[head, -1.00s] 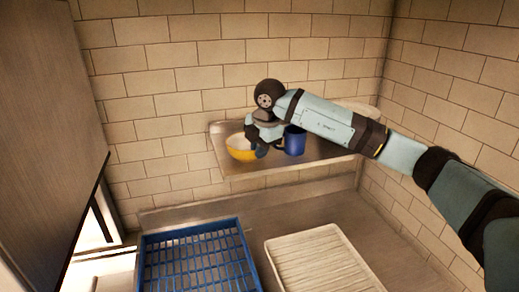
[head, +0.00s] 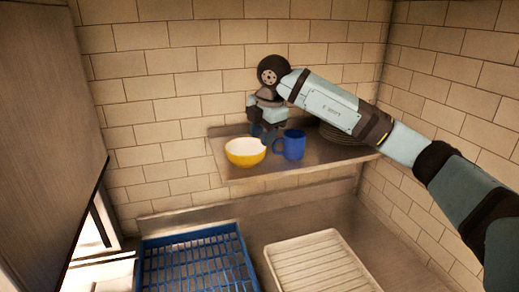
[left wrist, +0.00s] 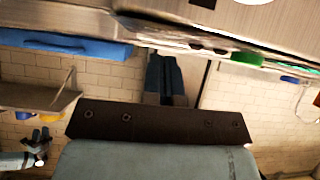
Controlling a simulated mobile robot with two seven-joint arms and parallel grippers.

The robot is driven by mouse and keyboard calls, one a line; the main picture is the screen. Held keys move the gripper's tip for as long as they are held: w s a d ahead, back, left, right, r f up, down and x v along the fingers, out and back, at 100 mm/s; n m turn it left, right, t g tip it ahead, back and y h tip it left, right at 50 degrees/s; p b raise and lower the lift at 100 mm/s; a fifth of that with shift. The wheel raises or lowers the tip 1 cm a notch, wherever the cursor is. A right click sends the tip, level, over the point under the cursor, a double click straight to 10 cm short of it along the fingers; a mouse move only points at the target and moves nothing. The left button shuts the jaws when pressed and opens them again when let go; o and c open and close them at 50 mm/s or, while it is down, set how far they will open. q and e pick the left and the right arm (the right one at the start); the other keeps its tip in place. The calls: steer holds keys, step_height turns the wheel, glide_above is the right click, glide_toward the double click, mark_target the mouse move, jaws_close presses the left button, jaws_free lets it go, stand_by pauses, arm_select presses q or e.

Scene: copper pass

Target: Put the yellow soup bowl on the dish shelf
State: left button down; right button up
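The yellow soup bowl (head: 245,153) stands upright on the wall shelf (head: 238,174), near its left end. My right gripper (head: 264,137) is beside and slightly above the bowl's right rim, between it and the blue mug. It looks open and empty, apart from the bowl. In the left wrist view, turned upside down, the bowl (left wrist: 51,117) shows at the left near my right gripper (left wrist: 41,136). My left gripper (left wrist: 166,78) shows only in that view, with its fingers together and nothing seen between them.
A blue mug (head: 294,145) stands right of the bowl on the shelf. A stack of plates (head: 343,135) is farther right, partly behind my right arm. Below are a blue rack (head: 196,263) and a pale ribbed tray (head: 318,262). A panel (head: 50,120) stands at left.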

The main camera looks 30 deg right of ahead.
arm_select(q)
steer(key=shift+r, duration=0.1)
arm_select(e)
steer(key=v, duration=0.5)
steer(key=shift+r, duration=0.15)
arm_select(q)
steer(key=shift+w, duration=0.1)
